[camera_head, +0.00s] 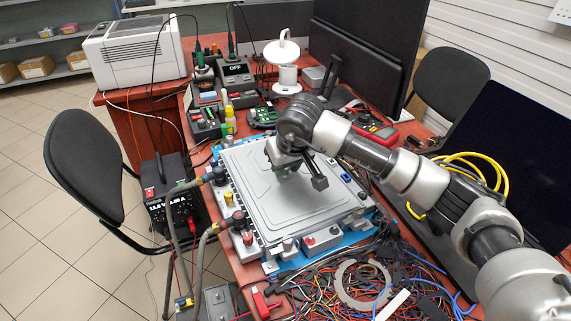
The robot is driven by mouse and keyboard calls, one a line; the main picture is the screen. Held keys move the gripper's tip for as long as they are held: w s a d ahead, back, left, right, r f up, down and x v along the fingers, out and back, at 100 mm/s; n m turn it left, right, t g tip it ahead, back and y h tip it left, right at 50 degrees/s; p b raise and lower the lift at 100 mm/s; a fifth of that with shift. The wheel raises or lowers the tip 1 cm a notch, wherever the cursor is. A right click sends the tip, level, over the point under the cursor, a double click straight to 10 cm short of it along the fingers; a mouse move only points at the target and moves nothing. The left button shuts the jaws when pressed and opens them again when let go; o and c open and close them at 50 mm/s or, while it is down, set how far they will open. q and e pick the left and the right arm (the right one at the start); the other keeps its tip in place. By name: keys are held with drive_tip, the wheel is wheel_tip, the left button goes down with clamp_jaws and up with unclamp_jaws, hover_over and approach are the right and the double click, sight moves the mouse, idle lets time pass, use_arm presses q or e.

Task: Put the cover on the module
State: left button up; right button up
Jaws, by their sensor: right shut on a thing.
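The cover (258,196) is a flat grey panel with a raised rim pattern. It lies over the module (306,243), and I cannot tell whether it is fully seated. The module shows around the cover's edges, with connectors and hose fittings on its near and left sides and a blue base under it. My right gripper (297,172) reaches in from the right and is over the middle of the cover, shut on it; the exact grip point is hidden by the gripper. My left gripper is not in view.
Tangled wires with a grey ring (362,284) lie in front of the module. Hoses (197,262) run at its left. A soldering station (237,78), a red multimeter (381,132) and a dark monitor (360,60) stand behind. A black chair (87,165) is at left.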

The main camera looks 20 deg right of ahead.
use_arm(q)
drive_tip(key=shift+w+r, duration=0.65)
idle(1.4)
use_arm(e)
drive_tip(key=o, duration=1.2)
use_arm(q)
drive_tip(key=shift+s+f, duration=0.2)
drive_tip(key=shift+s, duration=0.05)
